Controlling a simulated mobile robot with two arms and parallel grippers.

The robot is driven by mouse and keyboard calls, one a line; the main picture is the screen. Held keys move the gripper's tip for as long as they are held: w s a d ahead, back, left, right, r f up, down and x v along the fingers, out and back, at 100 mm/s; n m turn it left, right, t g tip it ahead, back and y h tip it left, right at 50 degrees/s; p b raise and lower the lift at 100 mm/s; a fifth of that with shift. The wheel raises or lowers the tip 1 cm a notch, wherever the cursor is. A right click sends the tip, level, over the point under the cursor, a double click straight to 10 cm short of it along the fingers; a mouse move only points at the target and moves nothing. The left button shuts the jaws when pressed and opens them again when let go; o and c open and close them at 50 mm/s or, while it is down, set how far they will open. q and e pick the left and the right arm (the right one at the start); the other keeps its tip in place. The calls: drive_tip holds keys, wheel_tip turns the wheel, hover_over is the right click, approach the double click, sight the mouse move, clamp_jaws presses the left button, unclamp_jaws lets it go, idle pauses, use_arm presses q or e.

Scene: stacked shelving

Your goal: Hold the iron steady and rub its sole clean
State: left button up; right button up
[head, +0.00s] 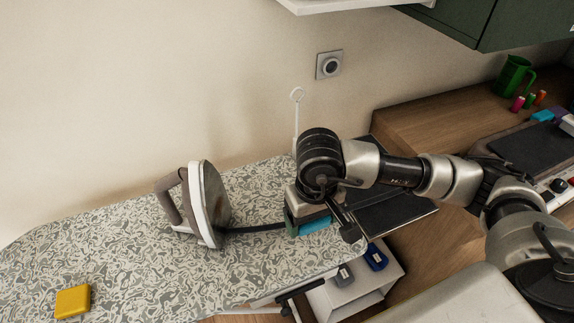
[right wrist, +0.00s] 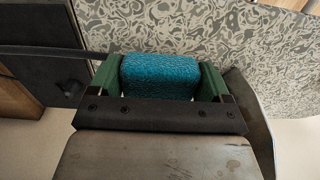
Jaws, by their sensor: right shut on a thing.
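The iron (head: 205,205) stands upright on its heel on the patterned ironing board (head: 130,250), with its grey sole (head: 216,198) facing right and its handle on the left. My right gripper (head: 304,221) is to the right of the iron, apart from it, over the right part of the board. It is shut on a blue scrubbing pad (head: 316,225). In the right wrist view the blue pad (right wrist: 160,77) sits between the green fingers of the right gripper (right wrist: 160,85). My left gripper is in neither view.
A dark cord or strip (head: 255,228) runs from the iron toward my right gripper. A yellow block (head: 72,301) lies at the board's front left. Blue and grey items (head: 375,257) sit in a white tray below the board's right end. A green mug (head: 513,76) stands on the wooden counter (head: 425,120).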

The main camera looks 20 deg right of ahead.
drive_tip(key=a+m+g+y, duration=0.4)
drive_tip(key=a+m+y, duration=0.45)
drive_tip(key=a, duration=0.25)
drive_tip(key=w+d+f+m+t+y, duration=0.3)
drive_tip(key=w+d+m+t+y, duration=0.3)
drive_tip(key=m+t, duration=0.55)
drive_tip(key=shift+w+a+n+t+y, duration=0.15)
drive_tip(key=shift+w+a+n+t, duration=0.3)
drive_tip(key=shift+a, duration=0.6)
drive_tip(key=shift+w+a+n+t+y, duration=0.1)
drive_tip(key=shift+w+a+n+y, duration=0.1)
drive_tip(key=shift+w+a, duration=0.65)
drive_tip(key=shift+w+a+n+t+y, duration=0.1)
drive_tip(key=shift+w+a+n+t, duration=0.2)
drive_tip(key=shift+a, duration=1)
